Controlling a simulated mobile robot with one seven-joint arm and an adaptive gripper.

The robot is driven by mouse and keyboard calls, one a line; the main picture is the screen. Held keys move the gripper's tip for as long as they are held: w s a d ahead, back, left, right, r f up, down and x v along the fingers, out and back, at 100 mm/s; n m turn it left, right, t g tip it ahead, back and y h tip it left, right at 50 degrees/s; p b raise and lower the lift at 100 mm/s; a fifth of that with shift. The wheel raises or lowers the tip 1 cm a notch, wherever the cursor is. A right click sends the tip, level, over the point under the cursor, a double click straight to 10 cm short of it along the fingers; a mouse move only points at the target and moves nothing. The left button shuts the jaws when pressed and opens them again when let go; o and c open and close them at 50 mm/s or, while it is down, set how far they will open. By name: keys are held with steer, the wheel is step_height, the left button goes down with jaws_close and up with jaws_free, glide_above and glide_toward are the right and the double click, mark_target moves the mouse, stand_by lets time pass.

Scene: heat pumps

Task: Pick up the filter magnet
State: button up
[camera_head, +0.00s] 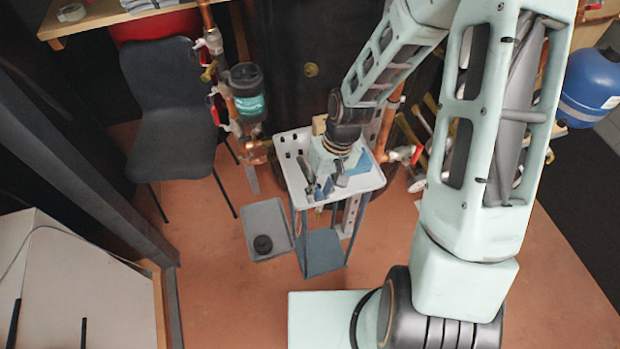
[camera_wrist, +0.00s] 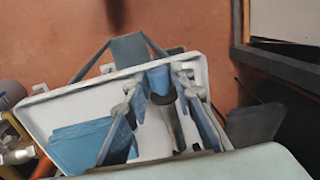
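My gripper (camera_head: 326,186) points down into the white tray (camera_head: 370,184) on top of a small stand. In the wrist view my gripper (camera_wrist: 160,88) has its two fingers apart, with blue inner faces. A slim piece with a blue end (camera_wrist: 159,78), a dark collar and a grey shaft shows between the fingers. I cannot tell whether it is the filter magnet or whether a finger touches it. A black filter canister with a teal label (camera_head: 247,92) is fixed to the copper pipework left of the tray.
A grey bin (camera_head: 266,217) on the floor holds a round black part (camera_head: 263,244). A blue flat item (camera_wrist: 85,146) lies in the white tray. A dark chair (camera_head: 170,105), red-handled valves (camera_head: 417,154) and a blue tank (camera_head: 592,88) stand around.

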jaws_close()
steer(key=shift+r, duration=0.15)
